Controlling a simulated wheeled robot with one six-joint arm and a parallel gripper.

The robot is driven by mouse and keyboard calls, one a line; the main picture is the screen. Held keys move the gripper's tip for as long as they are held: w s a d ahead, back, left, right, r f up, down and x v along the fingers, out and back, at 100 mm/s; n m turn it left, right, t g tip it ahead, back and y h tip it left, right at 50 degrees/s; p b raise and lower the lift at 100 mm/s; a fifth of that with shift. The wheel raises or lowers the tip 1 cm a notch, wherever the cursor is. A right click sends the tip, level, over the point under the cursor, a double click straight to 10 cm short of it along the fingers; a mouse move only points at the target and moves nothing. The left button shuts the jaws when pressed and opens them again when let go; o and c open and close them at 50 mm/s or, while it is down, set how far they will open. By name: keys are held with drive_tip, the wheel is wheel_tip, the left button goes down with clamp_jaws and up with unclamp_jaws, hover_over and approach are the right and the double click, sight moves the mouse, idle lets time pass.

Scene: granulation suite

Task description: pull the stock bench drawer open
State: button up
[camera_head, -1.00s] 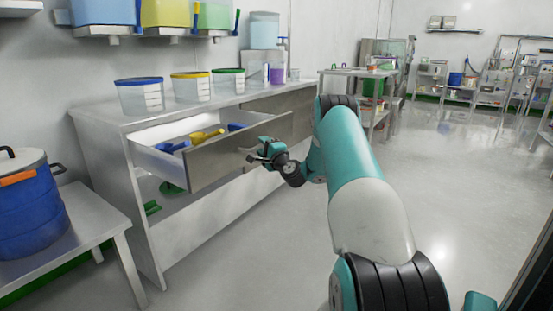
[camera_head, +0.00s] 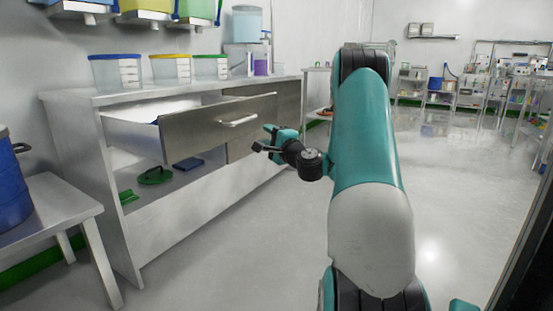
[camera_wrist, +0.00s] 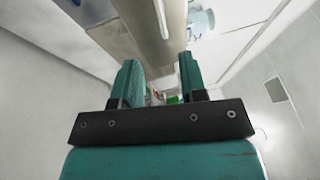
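The stock bench drawer (camera_head: 190,135) stands pulled out of the bench's left bay, its steel front well clear of the bench face. Its white side wall (camera_head: 128,134) shows, but its contents are mostly hidden from this low angle. The bar handle (camera_head: 238,122) on the drawer front is free, and it also shows at the top of the wrist view (camera_wrist: 162,18). My gripper (camera_head: 263,144) is just right of and below the handle, apart from it. In the wrist view my gripper (camera_wrist: 160,82) has its two fingers spread with nothing held between them.
Lidded tubs (camera_head: 172,69) stand on the stock bench (camera_head: 75,97). A closed drawer front (camera_head: 287,103) lies to the right. Green and blue items lie on the shelf below. A low steel table (camera_head: 60,203) stands at left. The floor (camera_head: 260,250) in front is clear.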

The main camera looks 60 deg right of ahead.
drive_tip(key=b+v, duration=0.3)
drive_tip(key=shift+s+a, duration=0.1)
drive_tip(key=shift+s, duration=0.15)
drive_tip(key=shift+w+a, duration=0.1)
idle(0.4)
drive_tip(key=w+a+r+n+y+p, duration=0.1)
drive_tip(key=w+a+n+y, duration=0.15)
drive_tip(key=a, duration=0.25)
drive_tip(key=w+a+r+n+g+y+p, duration=0.1)
drive_tip(key=w+a+n+y, duration=0.15)
drive_tip(key=a, duration=0.25)
drive_tip(key=w+a+r+n+y+p, duration=0.1)
drive_tip(key=a+n+y, duration=0.2)
drive_tip(key=a, duration=0.3)
drive_tip(key=s+a+n+g+y+p, duration=0.25)
drive_tip(key=a+n+g+y, duration=0.55)
drive_tip(key=a, duration=1.2)
drive_tip(key=s+a+r+n+g+h+p, duration=0.1)
drive_tip(key=s+a+n+g+p, duration=0.25)
drive_tip(key=s+a+n, duration=0.55)
drive_tip(key=s+a+n+g+h+p, duration=0.35)
drive_tip(key=s+g, duration=0.25)
drive_tip(key=s, duration=0.8)
wheel_tip(320, 180, up, 38)
drive_tip(key=n+h+p, duration=0.1)
drive_tip(key=p, duration=3.6)
drive_tip(key=shift+s+a+r, duration=0.2)
drive_tip(key=shift+s, duration=0.2)
